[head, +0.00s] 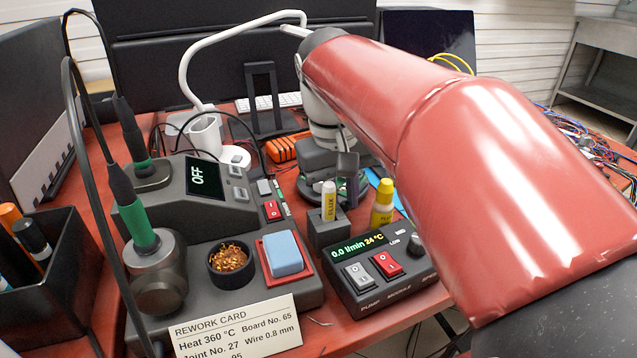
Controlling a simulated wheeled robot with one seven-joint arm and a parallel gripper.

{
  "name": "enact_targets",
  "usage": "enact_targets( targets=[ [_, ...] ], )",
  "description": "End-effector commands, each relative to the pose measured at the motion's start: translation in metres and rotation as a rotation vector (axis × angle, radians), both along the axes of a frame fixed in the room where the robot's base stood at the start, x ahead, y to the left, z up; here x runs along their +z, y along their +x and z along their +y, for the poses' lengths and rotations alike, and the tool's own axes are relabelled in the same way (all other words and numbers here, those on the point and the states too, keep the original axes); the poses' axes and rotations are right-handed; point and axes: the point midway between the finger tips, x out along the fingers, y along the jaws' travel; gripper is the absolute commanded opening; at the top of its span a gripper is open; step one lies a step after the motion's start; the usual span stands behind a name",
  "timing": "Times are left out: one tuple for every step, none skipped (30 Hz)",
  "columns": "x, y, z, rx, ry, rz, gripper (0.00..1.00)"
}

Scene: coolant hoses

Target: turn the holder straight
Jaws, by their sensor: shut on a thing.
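My gripper (346,172) is at the end of my red arm, low over the table behind the flux bottles. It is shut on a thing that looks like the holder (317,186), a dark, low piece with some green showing. My wrist and gripper cover most of the holder, so I cannot tell its exact angle or where the fingers touch it.
In front stand a flux bottle in a block (328,232), a yellow-capped bottle (382,205) and the pump module (378,272). The soldering station (200,215) with its irons, brass wool and blue sponge (284,253) is at left. A white lamp (200,60) stands behind.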

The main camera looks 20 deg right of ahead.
Motion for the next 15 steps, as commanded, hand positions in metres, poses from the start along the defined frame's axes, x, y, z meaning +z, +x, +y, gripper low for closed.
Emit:
enact_targets(
  targets=[
    [0.0004, -0.001, -0.0012, 0.007, 0.0, -0.001, 0.0],
    [0.0004, -0.0014, -0.0019, 0.011, 0.0, -0.002, 0.0],
    [0.0005, -0.002, -0.0025, 0.017, 0.0, -0.002, 0.0],
    [0.0005, -0.0023, -0.0029, 0.021, 0.0, -0.001, 0.0],
    [0.0005, -0.0026, -0.0033, 0.024, 0.0, -0.002, 0.0],
    [0.0006, -0.0029, -0.0036, 0.029, 0.0, -0.002, 0.0],
    [0.0006, -0.003, -0.0039, 0.031, 0.0, -0.002, 0.0],
    [0.0007, -0.0031, -0.0041, 0.032, 0.0, -0.003, 0.0],
    [0.0007, -0.0032, -0.0043, 0.034, 0.0, -0.003, 0.0],
    [0.0007, -0.0033, -0.0044, 0.035, 0.0, -0.003, 0.0],
    [0.0007, -0.0034, -0.0045, 0.036, 0.0, -0.003, 0.0],
    [0.0007, -0.0035, -0.0046, 0.037, 0.0, -0.003, 0.0],
    [0.0007, -0.0035, -0.0046, 0.037, 0.0, -0.003, 0.0],
    [0.0007, -0.0035, -0.0046, 0.037, 0.0, -0.003, 0.0],
    [0.0007, -0.0034, -0.0046, 0.037, -0.001, -0.003, 0.0]
  ],
)
